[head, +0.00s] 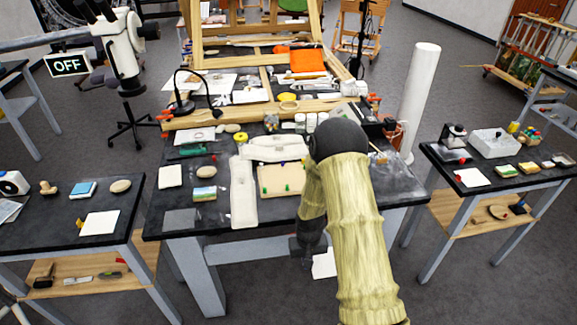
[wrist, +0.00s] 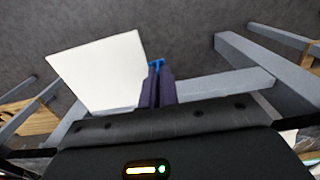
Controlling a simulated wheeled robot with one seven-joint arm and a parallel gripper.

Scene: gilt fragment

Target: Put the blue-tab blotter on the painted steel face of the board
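My gripper (wrist: 158,76) is shut on the blue tab (wrist: 157,63) of a white square blotter (wrist: 100,72), which extends to the left of the fingers in the wrist view. In the head view, the blotter (head: 324,264) hangs in front of the worktable's near edge, low beside my gripper (head: 309,257), partly hidden by my arm. On the table lies a pale board (head: 268,181) with green pins along it; my arm covers its right side. A whitish long strip (head: 243,205) lies left of it. I cannot tell which surface is painted steel.
The dark worktable (head: 220,218) is crowded, with a sponge-like block (head: 204,194), a white card (head: 170,176) and jars (head: 311,121). Side tables stand left (head: 55,238) and right (head: 440,172). Grey table legs are near the gripper; floor in front is clear.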

